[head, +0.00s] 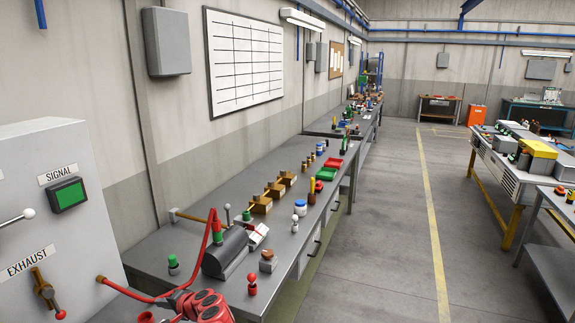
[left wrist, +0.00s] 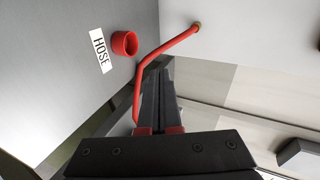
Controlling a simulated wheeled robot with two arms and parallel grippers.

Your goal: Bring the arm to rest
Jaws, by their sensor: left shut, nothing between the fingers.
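My left gripper (left wrist: 158,85) shows in the left wrist view as two dark fingers, closed together with nothing visible between them. A red hose (left wrist: 165,47) runs from a fitting on a pale panel and passes close beside the fingers; I cannot tell whether it touches them. A red ring-shaped holder (left wrist: 125,43) sits beside a HOSE label (left wrist: 101,51) on a grey surface. In the head view my red left arm parts (head: 205,304) show at the bottom edge, near the hose (head: 130,292). The fingers are hard to make out there. My right gripper is in neither view.
A grey cabinet (head: 75,150) with SIGNAL and EXHAUST labels stands close at left. A long bench (head: 160,248) along the wall holds a dark cylinder-shaped device (head: 226,253), bins and small parts. Another bench (head: 505,175) stands at right. The floor aisle (head: 390,230) between them is clear.

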